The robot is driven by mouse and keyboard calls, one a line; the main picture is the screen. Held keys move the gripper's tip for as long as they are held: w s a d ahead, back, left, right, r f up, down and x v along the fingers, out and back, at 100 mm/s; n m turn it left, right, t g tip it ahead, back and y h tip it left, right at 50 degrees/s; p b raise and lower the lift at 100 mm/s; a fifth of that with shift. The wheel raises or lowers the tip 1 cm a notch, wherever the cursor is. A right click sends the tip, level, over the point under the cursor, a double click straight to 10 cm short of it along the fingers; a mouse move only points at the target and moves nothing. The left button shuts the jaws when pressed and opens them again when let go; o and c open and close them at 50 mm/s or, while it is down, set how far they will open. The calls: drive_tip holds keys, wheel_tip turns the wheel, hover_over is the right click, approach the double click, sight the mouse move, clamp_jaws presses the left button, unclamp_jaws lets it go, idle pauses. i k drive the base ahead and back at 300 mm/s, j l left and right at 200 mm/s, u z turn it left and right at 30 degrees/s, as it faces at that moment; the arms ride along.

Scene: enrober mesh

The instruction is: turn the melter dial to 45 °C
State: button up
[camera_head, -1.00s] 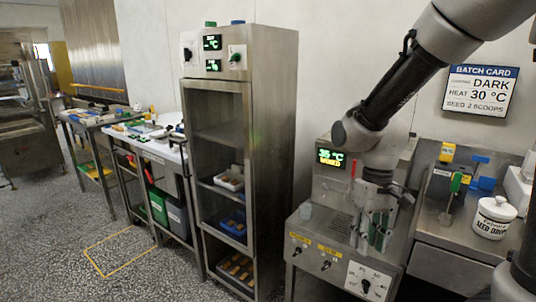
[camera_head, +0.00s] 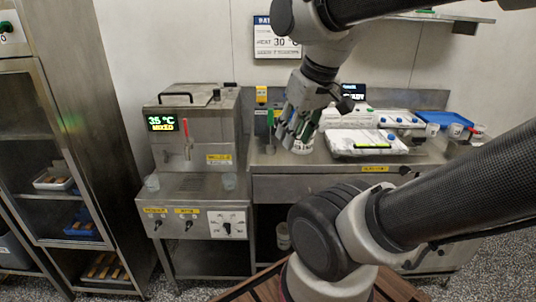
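The melter (camera_head: 195,130) is a steel unit left of centre; its green display (camera_head: 168,123) reads 35 °C above a smaller second line. The dial (camera_head: 227,227) is a black knob on a white plate with printed marks, low on the front panel at the right. The marks are too small to read. My gripper (camera_head: 284,136) hangs over the counter right of the melter, above and to the right of the dial and well apart from it. Its fingers point down in front of the white jar (camera_head: 303,147). Whether they are open or shut is unclear.
Two switches (camera_head: 158,224) with yellow labels sit left of the dial. A white tray unit (camera_head: 366,143) is on the right counter. A steel cabinet (camera_head: 70,130) stands left.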

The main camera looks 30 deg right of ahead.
sight(227, 226)
drive_tip(key=k+l+z, duration=0.6)
drive_tip(key=k+l, duration=0.35)
